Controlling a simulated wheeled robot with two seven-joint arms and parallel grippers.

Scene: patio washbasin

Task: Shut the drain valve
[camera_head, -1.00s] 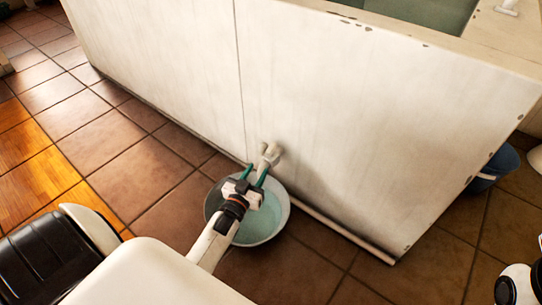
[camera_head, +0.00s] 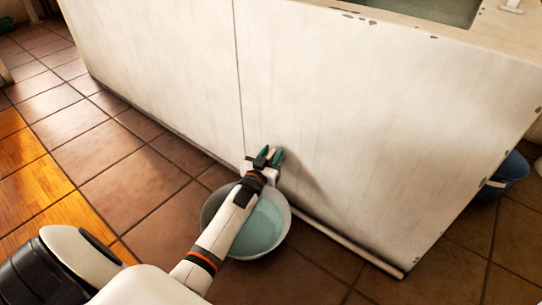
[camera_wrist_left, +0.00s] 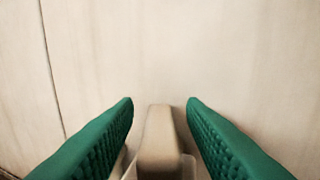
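The drain valve handle (camera_wrist_left: 158,140) is a pale beige lever in the left wrist view. It stands between the two green finger pads of my left gripper (camera_wrist_left: 160,108), with a narrow gap on each side. In the head view, my left gripper (camera_head: 270,156) is at the lower part of the white basin panel, and it mostly hides the valve there. The gripper is open around the handle. My right gripper does not show in the current views.
A bowl (camera_head: 285,232) of pale greenish water stands on the tiled floor below the valve. A white pipe (camera_head: 345,243) runs along the panel's foot. A blue bucket (camera_head: 508,176) stands at the right. Tiles at the left are clear.

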